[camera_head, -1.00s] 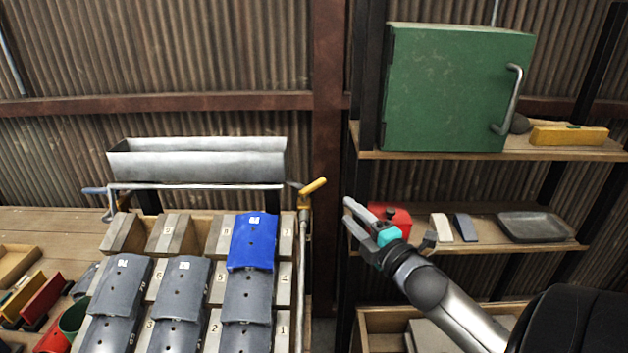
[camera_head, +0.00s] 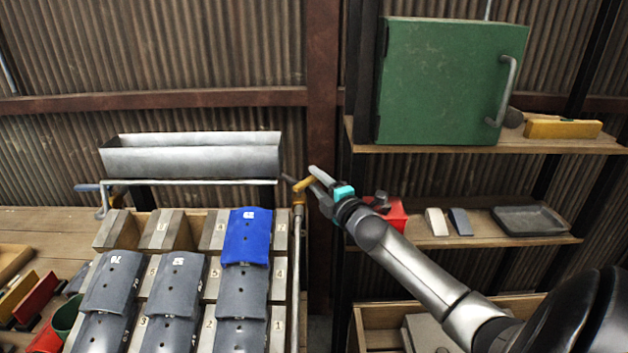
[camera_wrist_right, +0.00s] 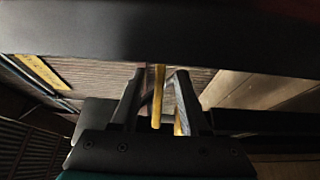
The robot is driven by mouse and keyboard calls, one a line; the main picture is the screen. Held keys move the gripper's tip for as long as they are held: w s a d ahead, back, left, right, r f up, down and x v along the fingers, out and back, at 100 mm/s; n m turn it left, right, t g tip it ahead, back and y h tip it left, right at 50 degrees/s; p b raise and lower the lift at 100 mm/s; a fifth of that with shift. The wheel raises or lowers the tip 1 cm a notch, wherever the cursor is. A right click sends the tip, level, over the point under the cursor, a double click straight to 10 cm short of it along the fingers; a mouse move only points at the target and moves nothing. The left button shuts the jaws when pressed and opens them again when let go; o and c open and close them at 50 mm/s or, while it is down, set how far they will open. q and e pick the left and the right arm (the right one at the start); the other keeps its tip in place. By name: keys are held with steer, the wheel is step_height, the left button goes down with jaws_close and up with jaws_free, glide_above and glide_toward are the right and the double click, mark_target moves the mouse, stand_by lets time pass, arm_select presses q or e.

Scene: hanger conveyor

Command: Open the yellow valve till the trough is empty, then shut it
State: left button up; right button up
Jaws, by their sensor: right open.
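The yellow valve handle (camera_head: 304,184) sits at the top of an upright pipe, to the right of the grey metal trough (camera_head: 190,158). The inside bottom of the trough is hidden, so I cannot tell whether it holds water. My right gripper (camera_head: 313,178) is open at the valve handle. In the right wrist view the yellow handle (camera_wrist_right: 157,95) shows between the two open fingers (camera_wrist_right: 156,90); I cannot tell whether they touch it. My left gripper is not in view.
A rack of grey tiles with one blue tile (camera_head: 247,236) stands below the trough. To the right, shelves hold a green cabinet (camera_head: 447,85), a red object (camera_head: 393,214) and a dark tray (camera_head: 530,220). A crank (camera_head: 100,196) is at the trough's left end.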

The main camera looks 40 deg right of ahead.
steer(key=shift+x, duration=0.85)
jaws_close()
stand_by(1.0)
